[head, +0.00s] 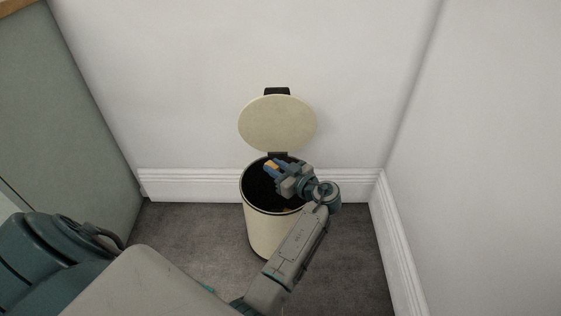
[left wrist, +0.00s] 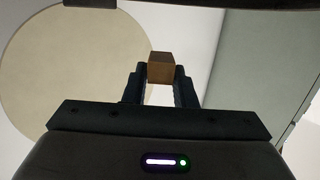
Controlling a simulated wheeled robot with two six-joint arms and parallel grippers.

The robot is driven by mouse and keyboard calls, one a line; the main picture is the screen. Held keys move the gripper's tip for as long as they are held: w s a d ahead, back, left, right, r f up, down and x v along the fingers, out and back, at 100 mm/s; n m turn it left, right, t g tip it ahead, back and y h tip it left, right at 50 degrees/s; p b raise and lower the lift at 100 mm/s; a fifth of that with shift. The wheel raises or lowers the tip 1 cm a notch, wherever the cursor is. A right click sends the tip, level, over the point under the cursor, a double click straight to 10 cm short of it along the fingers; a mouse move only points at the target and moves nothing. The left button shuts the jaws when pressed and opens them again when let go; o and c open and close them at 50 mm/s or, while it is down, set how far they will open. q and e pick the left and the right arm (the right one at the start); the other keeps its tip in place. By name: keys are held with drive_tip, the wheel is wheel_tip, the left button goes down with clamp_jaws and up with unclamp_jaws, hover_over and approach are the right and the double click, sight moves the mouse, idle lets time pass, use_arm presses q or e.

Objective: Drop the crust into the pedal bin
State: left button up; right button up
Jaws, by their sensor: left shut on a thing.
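The pedal bin (head: 268,232) is cream with a dark inside and stands on the floor against the back wall. Its round lid (head: 278,123) is up; the lid also shows at the left of the left wrist view (left wrist: 75,65). My left gripper (head: 273,168) is over the bin's open mouth. It is shut on the crust (left wrist: 161,68), a small brown block between the fingertips. The crust shows as a small tan patch in the head view (head: 271,164). My right gripper is not in view.
White walls with a skirting board (head: 190,183) meet in a corner right of the bin. A grey-green cabinet side (head: 70,110) stands at the left. The dark grey floor (head: 190,235) around the bin is clear.

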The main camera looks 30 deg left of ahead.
use_arm(q)
wheel_tip(320, 180, down, 6)
drive_tip(key=b, duration=0.2)
drive_tip(key=shift+r+b, duration=0.1)
drive_tip(key=shift+b, duration=0.25)
drive_tip(key=o, duration=1)
